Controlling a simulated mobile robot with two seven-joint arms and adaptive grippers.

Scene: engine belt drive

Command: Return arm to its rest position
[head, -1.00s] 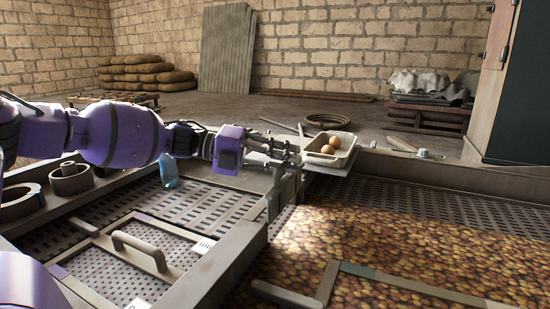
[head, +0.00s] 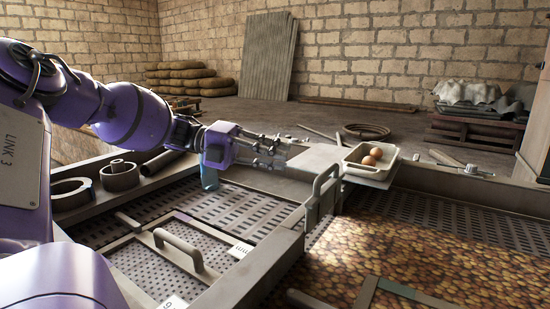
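My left arm comes in from the left, and its purple wrist ends in the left gripper (head: 284,150) over the walkway beside a flat grey plate (head: 318,160). Its fingers look spread apart, with nothing seen between them. A small pale tray (head: 368,172) holding brown round items (head: 372,157) sits to the right of the gripper, apart from it. My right gripper is not in view.
A metal handle (head: 323,185) stands upright on the divider below the plate. A hatch with a curved handle (head: 178,248) lies at lower left, near a blue bottle (head: 209,177). Ring-shaped parts (head: 119,175) lie left. A bed of brown round items (head: 430,245) fills the lower right.

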